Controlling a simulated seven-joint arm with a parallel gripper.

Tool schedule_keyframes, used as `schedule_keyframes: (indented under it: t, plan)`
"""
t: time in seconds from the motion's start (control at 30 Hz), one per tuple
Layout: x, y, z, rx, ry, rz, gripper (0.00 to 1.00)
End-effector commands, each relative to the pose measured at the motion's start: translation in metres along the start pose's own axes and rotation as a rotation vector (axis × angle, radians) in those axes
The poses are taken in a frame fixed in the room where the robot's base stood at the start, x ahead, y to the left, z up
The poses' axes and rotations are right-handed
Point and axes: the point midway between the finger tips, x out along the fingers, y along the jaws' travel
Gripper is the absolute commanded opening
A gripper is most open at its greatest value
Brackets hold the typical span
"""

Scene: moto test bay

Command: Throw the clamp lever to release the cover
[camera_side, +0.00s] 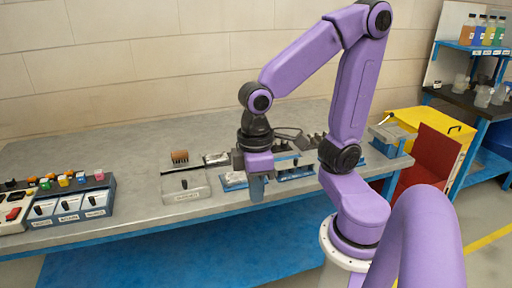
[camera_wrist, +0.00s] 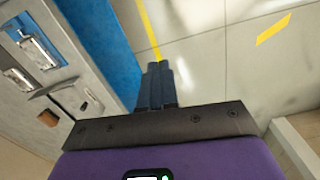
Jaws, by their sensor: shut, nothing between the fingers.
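My gripper (camera_side: 257,188) points down at the front edge of the grey bench, its two fingers together with nothing between them. In the wrist view the closed fingers (camera_wrist: 160,85) show beyond the dark mount, over the floor beside the blue bench side. I cannot clearly identify the clamp lever or the cover. A small grey box (camera_side: 187,188) with a black knob and a label stands on the bench left of my gripper. A grey-blue unit (camera_side: 388,138) with a pale raised handle is at the bench's right end. Parts behind my gripper are partly hidden.
Switch panels (camera_side: 68,205) with coloured buttons are at the bench's left end. A brown brush-like piece (camera_side: 180,157) lies behind the grey box. Metal-clipped fixtures (camera_wrist: 38,45) show left in the wrist view. A yellow bin (camera_side: 412,120) and a red panel (camera_side: 430,155) stand right.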

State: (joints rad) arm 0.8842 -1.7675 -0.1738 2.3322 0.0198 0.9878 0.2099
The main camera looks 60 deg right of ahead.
Motion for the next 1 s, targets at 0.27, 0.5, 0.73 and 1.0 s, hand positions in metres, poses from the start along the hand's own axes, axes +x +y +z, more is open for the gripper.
schedule_keyframes:
  t: [0.27,0.5,0.73,1.0]
  plan:
    - [-0.013,0.056,-0.054,0.537,-0.043,-0.013,0.00]
    - [-0.019,0.120,-0.084,0.989,-0.083,-0.026,0.00]
    - [-0.020,0.193,-0.096,1.419,-0.127,-0.043,0.00]
    - [-0.016,0.285,-0.083,1.918,-0.187,-0.065,0.00]
